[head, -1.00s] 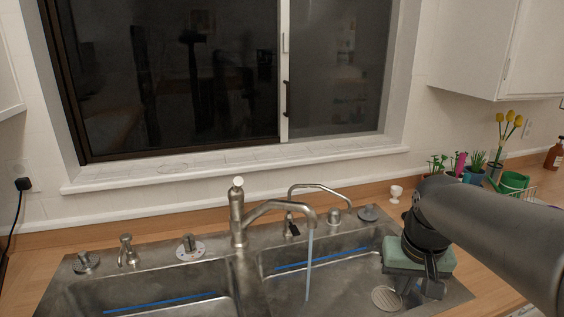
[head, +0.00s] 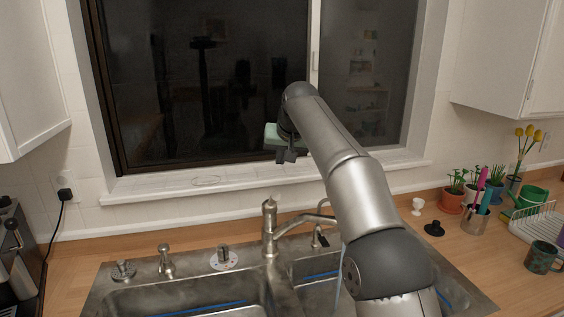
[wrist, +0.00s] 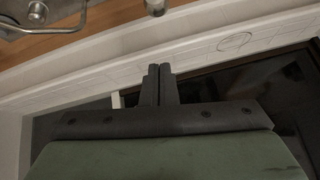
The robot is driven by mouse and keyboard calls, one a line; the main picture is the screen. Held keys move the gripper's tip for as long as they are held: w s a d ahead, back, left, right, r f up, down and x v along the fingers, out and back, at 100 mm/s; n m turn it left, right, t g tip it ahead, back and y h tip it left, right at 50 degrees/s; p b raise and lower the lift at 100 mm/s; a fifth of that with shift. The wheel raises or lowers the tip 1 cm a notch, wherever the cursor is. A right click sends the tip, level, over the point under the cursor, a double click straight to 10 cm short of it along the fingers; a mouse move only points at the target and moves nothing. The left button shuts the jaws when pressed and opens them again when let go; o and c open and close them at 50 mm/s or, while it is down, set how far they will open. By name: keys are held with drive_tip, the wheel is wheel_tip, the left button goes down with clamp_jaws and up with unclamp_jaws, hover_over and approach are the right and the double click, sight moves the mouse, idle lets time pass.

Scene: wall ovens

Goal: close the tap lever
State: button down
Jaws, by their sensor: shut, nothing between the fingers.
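The metal tap (head: 269,232) stands upright at the back of the sink, with a pale cap on top. Its spout reaches right and is partly hidden behind my arm. A thin water stream (head: 338,282) shows beside the arm. My gripper (head: 286,156) is raised in front of the window, above and slightly right of the tap top, apart from it. In the wrist view its fingers (wrist: 159,70) are together and empty. A metal post end (wrist: 155,6), perhaps the tap top, shows beyond them at the upper edge.
The steel sink (head: 130,290) has several fittings along its back edge. The window sill (head: 206,182) lies behind the tap. On the right counter stand a white egg cup (head: 417,206), potted plants (head: 451,199) and a mug (head: 543,257).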

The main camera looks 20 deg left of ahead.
sight(273, 200)
drive_tip(key=f, duration=0.2)
drive_tip(key=w+a+f, duration=0.1)
drive_tip(key=f, duration=0.2)
drive_tip(key=a+f, duration=0.1)
drive_tip(key=f, duration=0.1)
drive_tip(key=shift+w+a+f, duration=0.1)
drive_tip(key=shift+w+f, duration=0.25)
drive_tip(key=shift+w, duration=0.05)
drive_tip(key=shift+s+f+b, duration=0.35)
drive_tip(key=shift+s+f, duration=0.2)
drive_tip(key=shift+f, duration=0.15)
